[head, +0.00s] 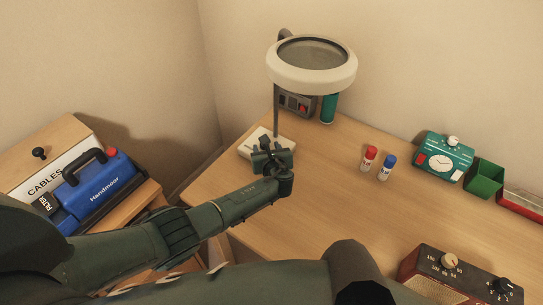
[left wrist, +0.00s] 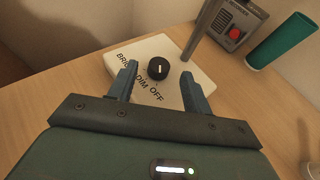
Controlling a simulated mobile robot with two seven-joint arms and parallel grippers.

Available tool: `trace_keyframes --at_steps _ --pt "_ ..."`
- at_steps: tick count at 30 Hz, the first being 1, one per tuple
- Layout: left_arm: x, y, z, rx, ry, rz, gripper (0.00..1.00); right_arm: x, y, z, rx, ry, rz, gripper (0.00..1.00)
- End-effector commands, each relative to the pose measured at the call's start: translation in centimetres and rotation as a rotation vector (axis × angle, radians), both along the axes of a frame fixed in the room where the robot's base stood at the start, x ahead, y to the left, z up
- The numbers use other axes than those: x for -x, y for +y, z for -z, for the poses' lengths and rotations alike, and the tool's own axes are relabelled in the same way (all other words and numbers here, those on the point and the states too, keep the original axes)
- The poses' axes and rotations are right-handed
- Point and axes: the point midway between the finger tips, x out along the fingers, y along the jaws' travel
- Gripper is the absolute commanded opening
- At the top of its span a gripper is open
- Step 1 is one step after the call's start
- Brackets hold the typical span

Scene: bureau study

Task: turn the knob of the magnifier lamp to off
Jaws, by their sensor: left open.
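The magnifier lamp has a cream ring head (head: 312,80) on a grey post, rising from a white base (head: 246,151) on the desk. Its black knob (left wrist: 158,68) sits on the base, which also shows in the left wrist view (left wrist: 183,50). The knob bears a small white mark; which label it points to is hard to tell. BRI..., DIM and OFF are printed along the near side. My left gripper (head: 268,152) is open, its fingers (left wrist: 159,74) on either side of the knob, contact unclear. In the head view the gripper hides the knob. My right gripper is out of view.
Behind the base stand a grey box with a red button (left wrist: 236,30) and a teal cylinder (left wrist: 281,41). A red bottle (head: 369,158) and a blue bottle (head: 386,167) stand to the right, with a teal timer (head: 444,157) beyond. Desk between them is clear.

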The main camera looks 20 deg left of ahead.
Motion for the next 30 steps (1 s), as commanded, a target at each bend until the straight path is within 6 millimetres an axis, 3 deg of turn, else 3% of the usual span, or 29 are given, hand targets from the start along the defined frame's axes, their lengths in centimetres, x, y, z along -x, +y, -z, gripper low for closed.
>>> trace_keyframes --at_steps 18,30 --pt "7.7 -3.7 -3.5 0.000 -0.001 0.000 0.50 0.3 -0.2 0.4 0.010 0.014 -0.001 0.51" --pt "8.5 -4.0 -3.9 -0.002 -0.001 -0.001 0.50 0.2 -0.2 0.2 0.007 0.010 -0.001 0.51"
